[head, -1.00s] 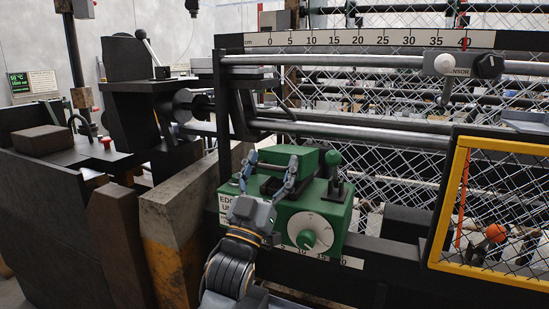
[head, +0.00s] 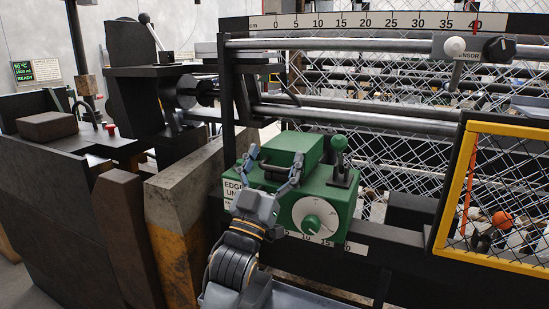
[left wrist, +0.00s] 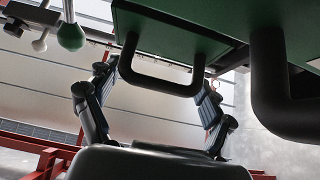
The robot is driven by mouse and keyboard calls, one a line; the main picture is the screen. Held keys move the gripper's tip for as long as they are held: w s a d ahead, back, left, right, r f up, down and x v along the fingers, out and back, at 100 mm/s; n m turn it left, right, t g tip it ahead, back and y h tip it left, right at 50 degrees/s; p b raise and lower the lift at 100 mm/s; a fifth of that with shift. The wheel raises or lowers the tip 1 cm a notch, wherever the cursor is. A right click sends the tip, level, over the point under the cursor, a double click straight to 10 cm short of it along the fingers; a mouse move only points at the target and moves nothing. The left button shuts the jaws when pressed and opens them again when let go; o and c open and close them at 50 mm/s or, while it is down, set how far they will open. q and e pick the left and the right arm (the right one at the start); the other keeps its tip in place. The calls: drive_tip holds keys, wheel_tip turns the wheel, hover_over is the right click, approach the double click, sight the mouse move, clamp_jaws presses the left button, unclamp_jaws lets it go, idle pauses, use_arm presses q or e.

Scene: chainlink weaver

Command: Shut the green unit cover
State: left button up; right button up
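The green unit (head: 335,190) sits on the machine's front rail, with a white dial (head: 315,217) and a green-knobbed lever (head: 339,146). Its green cover (head: 298,147) is the block on top. In the left wrist view the cover's green face (left wrist: 170,35) shows from close by, with a dark U-shaped handle (left wrist: 160,82). My left gripper (head: 275,160) is at the cover's front, fingers spread. In the left wrist view its fingers (left wrist: 158,75) stand on either side of the handle, with gaps. I cannot tell whether they touch it. My right gripper is not in view.
A yellow-framed mesh guard (head: 455,195) stands at the right. Steel rails (head: 350,45) and a centimetre scale (head: 370,21) run behind the unit. A concrete block (head: 185,195) stands to its left. A second thick dark handle (left wrist: 270,85) shows in the left wrist view.

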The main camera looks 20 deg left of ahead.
use_arm(q)
drive_tip(key=shift+s, duration=0.15)
drive_tip(key=v, duration=1.1)
drive_tip(key=shift+s+f, duration=0.3)
drive_tip(key=shift+f, duration=0.1)
